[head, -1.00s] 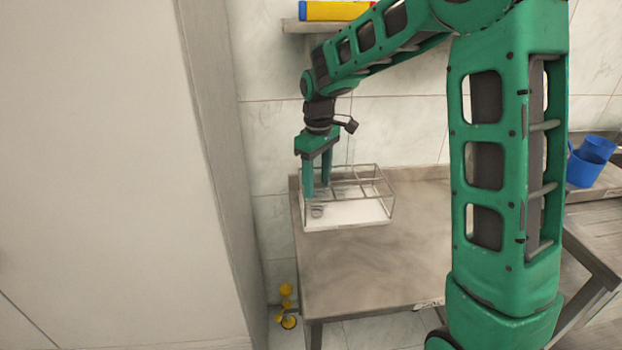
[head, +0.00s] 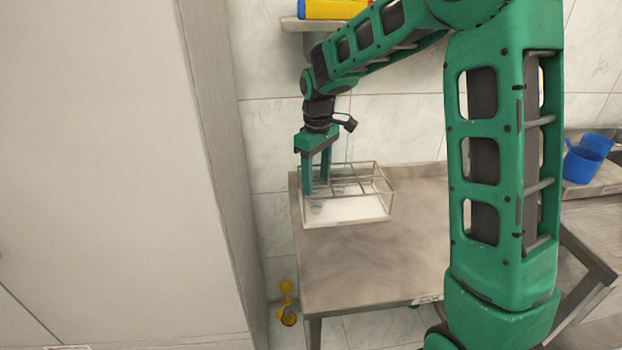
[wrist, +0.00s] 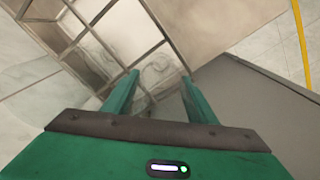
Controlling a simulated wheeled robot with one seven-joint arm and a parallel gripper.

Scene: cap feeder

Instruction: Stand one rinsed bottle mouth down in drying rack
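The drying rack (head: 383,206), a wire frame with open cells and a white base, stands at the back left of the metal table. My gripper (head: 317,188) points down at the rack's left side, fingers apart. In the wrist view, a clear, faint, rounded shape, apparently the bottle (wrist: 160,70), shows between and just past the fingertips (wrist: 160,77). It lies by the rack's corner, and its outline blends with the white base. I cannot tell whether the fingers touch it, or which way its mouth faces. The rack's cells (wrist: 100,35) that show look empty.
The table (head: 375,265) is bare in front of and right of the rack. A wall shelf (head: 293,25) with a yellow and blue item is above. Blue cups (head: 584,162) stand at the far right. A tall pale panel (head: 110,180) fills the left.

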